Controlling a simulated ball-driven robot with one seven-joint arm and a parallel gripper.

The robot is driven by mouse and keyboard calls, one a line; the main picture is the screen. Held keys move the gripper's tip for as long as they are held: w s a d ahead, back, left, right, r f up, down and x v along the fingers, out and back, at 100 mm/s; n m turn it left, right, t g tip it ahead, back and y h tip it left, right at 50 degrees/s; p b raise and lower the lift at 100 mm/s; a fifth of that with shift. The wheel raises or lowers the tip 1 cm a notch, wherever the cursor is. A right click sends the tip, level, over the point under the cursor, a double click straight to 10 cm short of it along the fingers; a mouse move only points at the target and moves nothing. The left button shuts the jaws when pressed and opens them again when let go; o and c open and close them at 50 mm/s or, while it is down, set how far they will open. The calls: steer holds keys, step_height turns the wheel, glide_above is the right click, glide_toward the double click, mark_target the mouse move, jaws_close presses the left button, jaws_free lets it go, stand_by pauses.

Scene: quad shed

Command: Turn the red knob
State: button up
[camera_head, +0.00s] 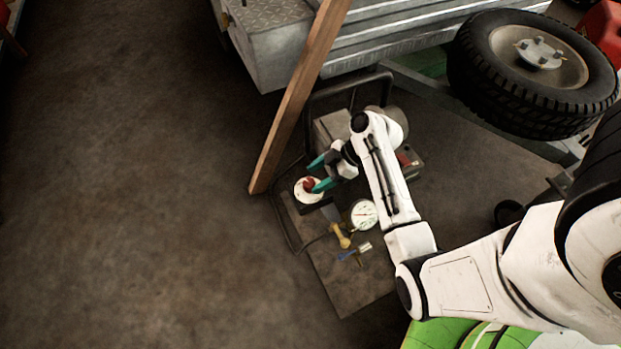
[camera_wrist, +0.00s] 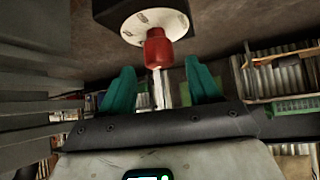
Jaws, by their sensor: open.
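The red knob (camera_head: 309,184) sits on a white round plate (camera_head: 301,194) on a piece of equipment near the wooden post. In the wrist view the red knob (camera_wrist: 158,49) hangs from a round white face (camera_wrist: 147,25) with dark sides, above the gap between my fingers. My gripper (camera_head: 318,173) has teal fingers spread apart beside the knob in the head view. In the wrist view my open gripper (camera_wrist: 158,75) has one finger to each side of the gap, with nothing held. I cannot tell whether a finger touches the knob.
A slanted wooden post (camera_head: 297,100) stands close by the knob. A white dial gauge (camera_head: 364,214), a brass fitting (camera_head: 341,236) and a blue-handled part (camera_head: 349,256) sit below my gripper. A large tyre (camera_head: 478,65) is upper right. The floor at left is clear.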

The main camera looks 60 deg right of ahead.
steer(key=p+v, duration=0.1)
steer(key=v, duration=0.6)
steer(key=shift+a, duration=0.15)
stand_by(0.3)
